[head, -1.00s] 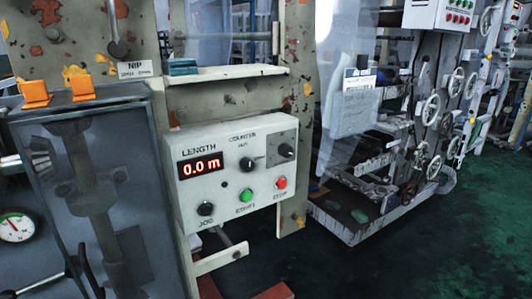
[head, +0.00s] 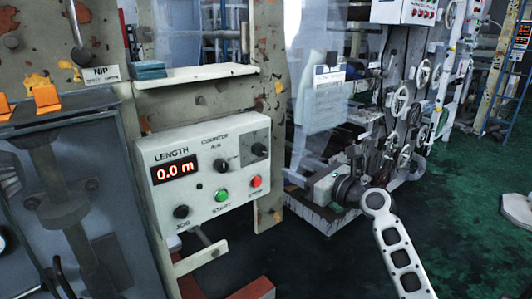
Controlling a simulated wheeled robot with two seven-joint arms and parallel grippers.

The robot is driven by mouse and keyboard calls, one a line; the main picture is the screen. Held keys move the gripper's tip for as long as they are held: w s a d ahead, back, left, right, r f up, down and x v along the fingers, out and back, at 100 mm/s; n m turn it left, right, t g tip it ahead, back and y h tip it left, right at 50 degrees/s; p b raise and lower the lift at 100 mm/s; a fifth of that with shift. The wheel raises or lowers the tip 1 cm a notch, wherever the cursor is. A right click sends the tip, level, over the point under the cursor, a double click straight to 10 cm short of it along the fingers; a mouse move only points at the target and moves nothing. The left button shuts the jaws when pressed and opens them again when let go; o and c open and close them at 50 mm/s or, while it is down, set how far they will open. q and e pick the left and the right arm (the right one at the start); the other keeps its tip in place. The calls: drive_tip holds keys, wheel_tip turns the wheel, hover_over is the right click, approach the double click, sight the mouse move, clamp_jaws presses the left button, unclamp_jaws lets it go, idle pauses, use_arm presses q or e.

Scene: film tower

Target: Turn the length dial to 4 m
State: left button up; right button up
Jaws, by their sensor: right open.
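The light grey control box (head: 150,152) stands at the centre left of the head view. Its red display under the word LENGTH (head: 175,171) reads 0.0 m. A black knob (head: 220,165) sits under the words COUNTER RUN, and another knob (head: 259,149) sits on a grey plate at the upper right. I cannot read which knob is the length dial. My right gripper (head: 318,186) is open, right of the box and apart from it; its fingers are hard to make out. My left gripper is not in view.
Below the display are a black JOG knob (head: 181,212), a green START button (head: 221,195) and a red STOP button (head: 256,182). A shelf (head: 195,75) juts out above the box. A machine with handwheels (head: 400,100) stands behind on the right. Green floor (head: 460,225) lies open at right.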

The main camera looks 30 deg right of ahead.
sight(262, 151)
drive_tip(key=w, duration=0.3)
drive_tip(key=w+a, duration=0.1)
drive_tip(key=w, duration=0.3)
drive_tip(key=w+a, duration=0.1)
drive_tip(key=w, duration=0.3)
drive_tip(key=shift+w, duration=0.55)
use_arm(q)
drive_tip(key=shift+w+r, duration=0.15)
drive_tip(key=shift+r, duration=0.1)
use_arm(e)
drive_tip(key=c, duration=1)
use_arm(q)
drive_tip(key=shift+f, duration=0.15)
